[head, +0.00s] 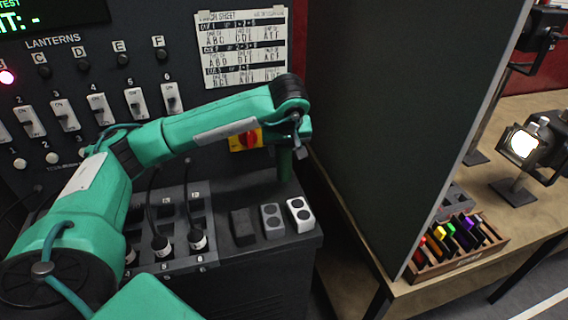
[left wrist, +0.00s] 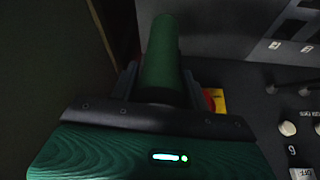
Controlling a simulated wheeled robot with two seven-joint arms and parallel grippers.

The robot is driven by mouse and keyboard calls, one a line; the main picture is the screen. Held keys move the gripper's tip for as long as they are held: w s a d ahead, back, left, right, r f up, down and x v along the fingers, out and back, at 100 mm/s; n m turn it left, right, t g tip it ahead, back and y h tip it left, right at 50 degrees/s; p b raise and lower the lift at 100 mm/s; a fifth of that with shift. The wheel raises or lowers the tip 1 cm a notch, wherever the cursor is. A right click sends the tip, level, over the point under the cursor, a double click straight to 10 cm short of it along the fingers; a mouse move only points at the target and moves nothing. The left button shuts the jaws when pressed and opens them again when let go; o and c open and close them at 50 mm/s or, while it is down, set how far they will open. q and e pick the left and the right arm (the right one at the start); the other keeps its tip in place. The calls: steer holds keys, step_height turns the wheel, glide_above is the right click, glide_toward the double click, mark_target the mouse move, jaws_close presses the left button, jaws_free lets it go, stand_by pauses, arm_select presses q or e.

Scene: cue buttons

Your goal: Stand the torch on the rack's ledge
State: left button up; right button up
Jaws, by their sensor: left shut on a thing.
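The torch is a dark green cylinder (head: 285,166), upright at the right end of the rack's ledge (head: 262,190). Its lower end is at or just above the ledge; I cannot tell if it touches. My right gripper is not in view.
On the ledge stand a black block (head: 243,227), a grey block (head: 272,221) and a white block (head: 300,214), with cabled plugs (head: 197,239) to their left. A red and yellow switch (head: 246,140) is behind. A dark partition (head: 400,130) rises to the right.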

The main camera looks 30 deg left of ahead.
mark_target(284, 167)
arm_select(q)
step_height(284, 167, down, 3)
steer(key=shift+r, duration=0.15)
step_height(284, 167, down, 3)
steer(key=shift+r+p, duration=0.1)
steer(key=shift+p, duration=0.55)
steer(key=shift+f, duration=0.4)
steer(key=shift+f, duration=0.1)
steer(key=shift+f+b, duration=0.15)
steer(key=shift+b, duration=0.15)
steer(key=o, duration=1.1)
